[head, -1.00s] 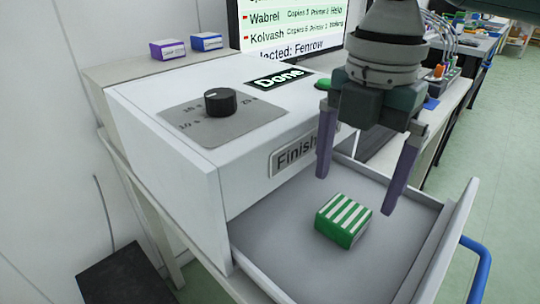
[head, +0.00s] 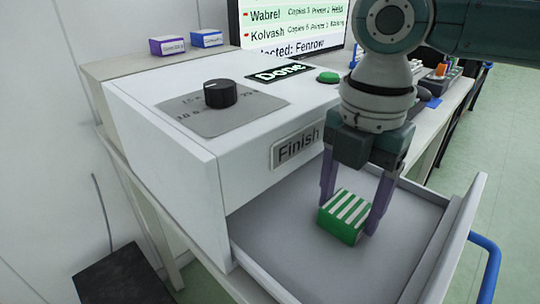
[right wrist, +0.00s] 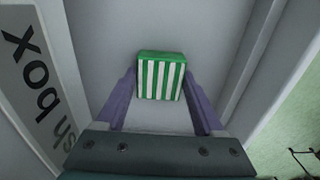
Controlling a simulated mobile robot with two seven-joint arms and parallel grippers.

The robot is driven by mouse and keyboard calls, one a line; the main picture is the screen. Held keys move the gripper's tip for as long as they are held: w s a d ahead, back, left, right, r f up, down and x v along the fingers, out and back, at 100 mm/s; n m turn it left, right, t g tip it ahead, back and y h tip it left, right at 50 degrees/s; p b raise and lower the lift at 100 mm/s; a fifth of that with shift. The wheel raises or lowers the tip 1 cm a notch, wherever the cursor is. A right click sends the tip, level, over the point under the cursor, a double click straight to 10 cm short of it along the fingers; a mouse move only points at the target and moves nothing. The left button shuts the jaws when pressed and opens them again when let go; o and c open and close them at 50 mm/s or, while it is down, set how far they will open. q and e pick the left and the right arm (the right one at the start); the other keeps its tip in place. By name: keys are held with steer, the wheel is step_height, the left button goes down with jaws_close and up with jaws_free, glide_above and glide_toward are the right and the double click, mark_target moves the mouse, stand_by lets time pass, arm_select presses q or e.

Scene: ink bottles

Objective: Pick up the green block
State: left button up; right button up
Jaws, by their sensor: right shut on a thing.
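The green block (head: 344,216), with white stripes on its top, is in the open grey drawer (head: 290,254) of the white box. My right gripper (head: 346,212) reaches down from above and is shut on the block, one purple finger at each side. In the right wrist view the block (right wrist: 160,77) sits between the tips of the two fingers. I cannot tell whether the block touches the drawer floor. My left gripper is not in view.
The white box (head: 150,150) marked Finish stands behind the drawer, with a black knob (head: 220,94) and a green button (head: 328,77) on top. The drawer's walls surround the block. A blue handle (head: 488,262) is at the right.

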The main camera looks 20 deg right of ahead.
steer(key=c, duration=0.8)
